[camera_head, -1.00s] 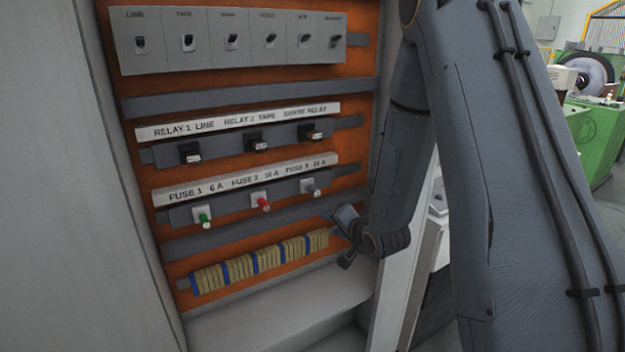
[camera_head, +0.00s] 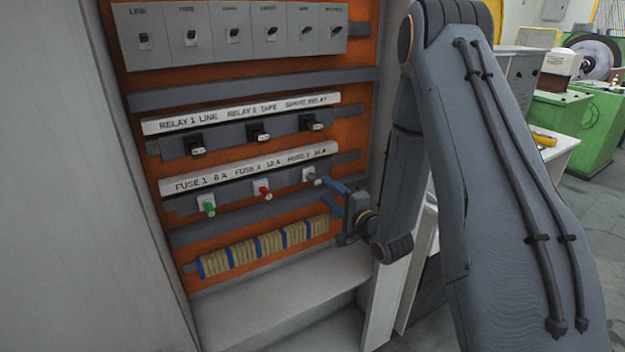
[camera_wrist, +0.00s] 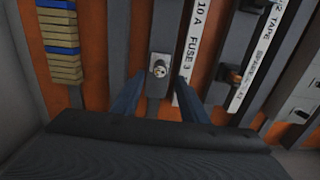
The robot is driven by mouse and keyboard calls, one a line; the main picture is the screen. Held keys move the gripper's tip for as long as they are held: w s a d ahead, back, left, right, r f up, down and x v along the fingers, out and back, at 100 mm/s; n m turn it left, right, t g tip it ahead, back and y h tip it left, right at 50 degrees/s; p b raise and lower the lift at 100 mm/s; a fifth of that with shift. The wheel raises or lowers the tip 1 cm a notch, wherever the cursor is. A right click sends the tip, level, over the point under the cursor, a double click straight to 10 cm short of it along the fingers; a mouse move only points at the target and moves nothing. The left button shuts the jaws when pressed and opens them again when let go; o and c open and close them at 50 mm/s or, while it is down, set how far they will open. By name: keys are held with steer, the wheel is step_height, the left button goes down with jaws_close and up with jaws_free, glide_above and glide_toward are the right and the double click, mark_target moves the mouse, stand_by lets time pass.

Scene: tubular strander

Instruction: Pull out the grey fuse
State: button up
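The grey fuse (camera_head: 313,179) sits in its white holder at the right end of the fuse row, under the label strip. In the wrist view the grey fuse (camera_wrist: 159,70) shows end-on in its holder, beside the "FUSE 3" label. My gripper (camera_head: 331,190) is open in front of it. In the wrist view the two blue fingers of my gripper (camera_wrist: 158,88) stand apart, one on each side of the fuse, with visible space between. I cannot tell whether the fingertips reach the fuse in depth.
The red fuse (camera_head: 265,191) and green fuse (camera_head: 208,207) sit to the left in the same row. Relays (camera_head: 259,133) are above, switches (camera_head: 231,33) at the top. Tan terminal blocks (camera_head: 264,247) lie below. The cabinet's left wall (camera_head: 60,180) is close.

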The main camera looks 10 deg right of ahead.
mark_target(318, 182)
steer(key=shift+b+x, duration=1.1)
steer(key=shift+x, duration=3.05)
jaws_close()
steer(key=shift+p+v, duration=0.95)
steer(key=shift+v, duration=2.1)
